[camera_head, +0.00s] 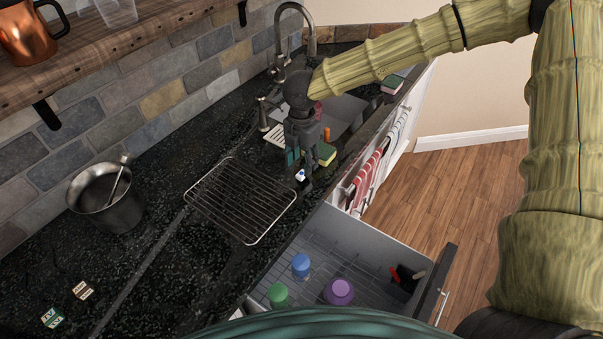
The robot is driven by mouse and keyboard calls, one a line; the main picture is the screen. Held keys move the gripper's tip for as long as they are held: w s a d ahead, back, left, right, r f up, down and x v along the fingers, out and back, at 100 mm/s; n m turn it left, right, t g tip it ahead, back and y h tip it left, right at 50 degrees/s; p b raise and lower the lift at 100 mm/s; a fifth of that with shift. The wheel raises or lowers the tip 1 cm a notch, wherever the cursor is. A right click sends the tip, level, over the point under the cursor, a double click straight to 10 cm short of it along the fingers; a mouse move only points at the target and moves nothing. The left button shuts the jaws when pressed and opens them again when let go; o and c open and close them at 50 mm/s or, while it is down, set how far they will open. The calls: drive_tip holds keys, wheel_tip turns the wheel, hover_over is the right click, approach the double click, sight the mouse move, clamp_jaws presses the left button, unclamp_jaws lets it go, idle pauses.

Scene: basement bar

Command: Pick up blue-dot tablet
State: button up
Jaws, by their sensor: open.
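A small white tablet with a blue dot (300,176) lies on the dark speckled counter (160,245), just right of the wire rack's far corner. My gripper (303,172) hangs over the counter from the upper right, pointing down, with its dark fingers apart. Its fingertips are right by the tablet, and one finger seems to pass just beside it. Whether they touch it I cannot tell. Nothing is held between the fingers.
A wire rack (240,200) lies left of my gripper, and a metal pot (105,197) stands farther left. A yellow-green sponge (327,154) is close behind. The sink and faucet (311,45) are beyond. An open drawer (340,245) holds coloured cups.

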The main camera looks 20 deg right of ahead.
sight(301, 178)
drive_tip(key=shift+w+f+p, duration=0.25)
drive_tip(key=shift+f+p, duration=0.35)
drive_tip(key=shift+f, duration=0.35)
drive_tip(key=shift+w+f+p, duration=0.2)
drive_tip(key=shift+f+p, duration=0.4)
drive_tip(key=shift+f, duration=1.25)
drive_tip(key=c, duration=0.9)
drive_tip(key=shift+r, duration=0.1)
